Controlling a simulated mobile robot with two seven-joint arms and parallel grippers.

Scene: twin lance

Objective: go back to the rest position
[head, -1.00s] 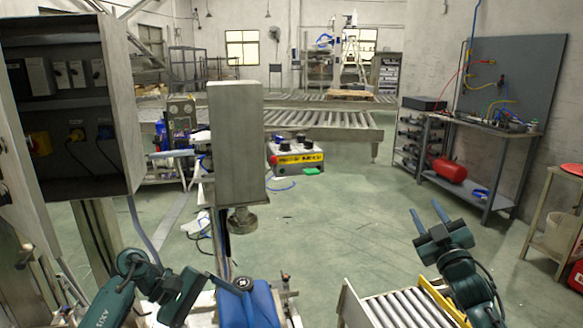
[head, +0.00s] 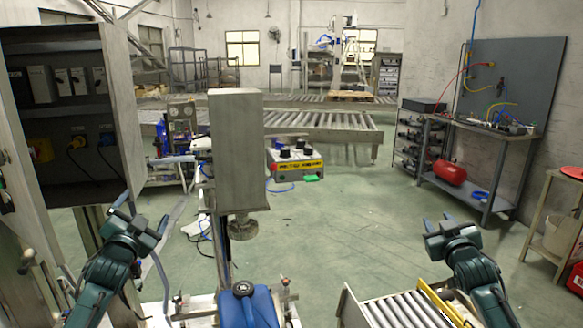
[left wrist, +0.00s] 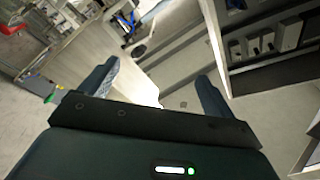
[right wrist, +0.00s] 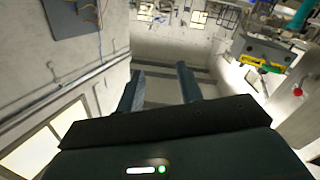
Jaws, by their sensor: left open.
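My left gripper (head: 142,212) is raised at the lower left of the head view, in front of the open grey cabinet. Its fingers are apart with nothing between them, as the left wrist view (left wrist: 158,85) also shows. Neither gripper touches anything that I can see.
An open grey cabinet (head: 122,110) stands close at the left. A grey column head (head: 237,150) with a round nozzle hangs over a blue canister (head: 246,306). A short roller conveyor (head: 400,312) is at lower right. The green floor (head: 340,230) between is clear.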

